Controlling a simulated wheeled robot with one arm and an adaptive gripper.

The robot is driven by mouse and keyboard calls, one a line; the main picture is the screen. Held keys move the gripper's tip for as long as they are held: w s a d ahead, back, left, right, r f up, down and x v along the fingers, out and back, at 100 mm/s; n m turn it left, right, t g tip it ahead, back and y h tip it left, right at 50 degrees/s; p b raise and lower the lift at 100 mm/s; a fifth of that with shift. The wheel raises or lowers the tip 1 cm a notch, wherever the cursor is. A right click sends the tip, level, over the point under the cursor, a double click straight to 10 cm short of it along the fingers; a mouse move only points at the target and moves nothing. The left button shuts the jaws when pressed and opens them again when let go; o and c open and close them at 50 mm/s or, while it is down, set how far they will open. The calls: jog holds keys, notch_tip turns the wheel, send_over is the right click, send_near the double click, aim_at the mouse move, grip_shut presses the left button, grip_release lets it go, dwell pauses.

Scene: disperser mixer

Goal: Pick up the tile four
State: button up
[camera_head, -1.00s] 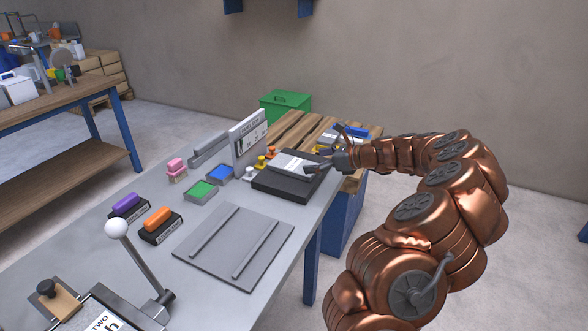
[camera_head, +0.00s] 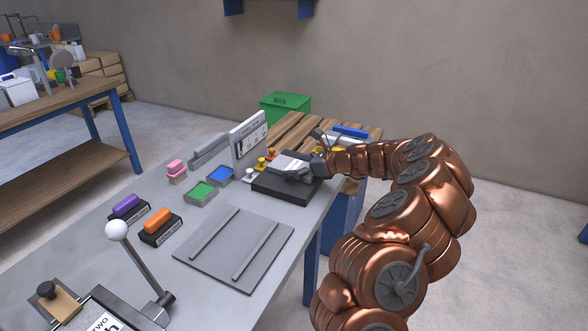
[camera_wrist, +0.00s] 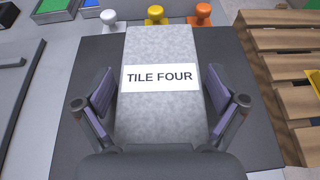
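Tile four (camera_wrist: 160,100) is a grey slab with a white label reading "TILE FOUR" in the wrist view. It lies on a dark block (camera_wrist: 75,125), which also shows at the table's right edge in the head view (camera_head: 276,188). My gripper (camera_wrist: 162,98) is open, with one finger at each side of the tile and a visible gap on the left. In the head view my gripper (camera_head: 298,172) covers part of the tile.
White, yellow and orange knobbed pieces (camera_wrist: 154,14) stand just beyond the block. A wooden pallet (camera_wrist: 285,60) is to its right. A grey plate with two rails (camera_head: 233,245), a green pad (camera_head: 201,192) and a white-knobbed lever (camera_head: 118,230) are on the table (camera_head: 100,230).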

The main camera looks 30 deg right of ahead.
jog(key=c, duration=1.2)
jog(key=shift+c, duration=0.4)
jog(key=shift+r, duration=0.1)
